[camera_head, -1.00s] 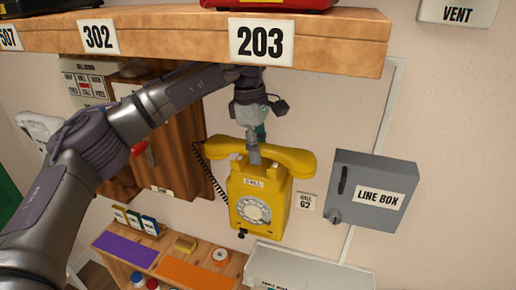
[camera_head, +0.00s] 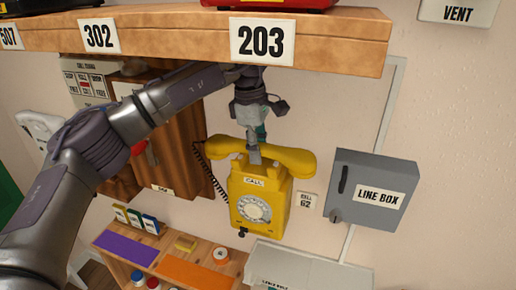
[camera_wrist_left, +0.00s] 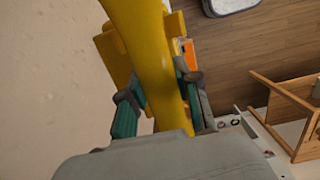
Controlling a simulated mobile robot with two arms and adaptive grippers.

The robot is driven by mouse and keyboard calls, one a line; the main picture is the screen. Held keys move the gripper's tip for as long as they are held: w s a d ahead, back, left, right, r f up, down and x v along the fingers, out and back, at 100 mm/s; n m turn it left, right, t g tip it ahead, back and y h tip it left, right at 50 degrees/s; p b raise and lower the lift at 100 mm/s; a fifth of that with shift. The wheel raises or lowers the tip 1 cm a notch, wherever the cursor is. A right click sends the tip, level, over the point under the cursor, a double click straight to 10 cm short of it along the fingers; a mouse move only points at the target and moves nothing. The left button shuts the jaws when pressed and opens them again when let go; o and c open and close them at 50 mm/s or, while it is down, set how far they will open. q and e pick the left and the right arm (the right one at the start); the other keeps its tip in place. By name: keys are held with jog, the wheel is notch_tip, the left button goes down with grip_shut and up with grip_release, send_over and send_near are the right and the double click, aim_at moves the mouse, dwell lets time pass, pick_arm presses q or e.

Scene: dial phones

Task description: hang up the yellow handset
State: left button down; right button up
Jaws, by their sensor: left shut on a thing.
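The yellow wall phone (camera_head: 258,203) hangs on the wall, with its dial facing out and a "CALL" label above the dial. The yellow handset (camera_head: 290,160) lies level across the top of the phone, at its cradle. Whether it rests fully in the cradle I cannot tell. My left gripper (camera_head: 254,154) comes down from above and is shut on the middle of the handset. In the left wrist view the handset (camera_wrist_left: 152,50) runs between the two fingers (camera_wrist_left: 160,112), with part of the phone body (camera_wrist_left: 115,55) behind it. My right gripper is not in view.
A wooden shelf (camera_head: 180,42) marked 302 and 203 juts out just above my left arm. A grey line box (camera_head: 370,185) is on the wall to the right. A low shelf (camera_head: 113,262) with several small items stands below left. A dark coiled cord (camera_head: 209,175) hangs left of the phone.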

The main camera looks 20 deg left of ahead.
pick_arm(q)
jog(key=shift+f+b, duration=0.55)
jog(key=shift+f, duration=0.45)
jog(key=c, duration=0.7)
grip_release()
jog(key=shift+c, duration=0.2)
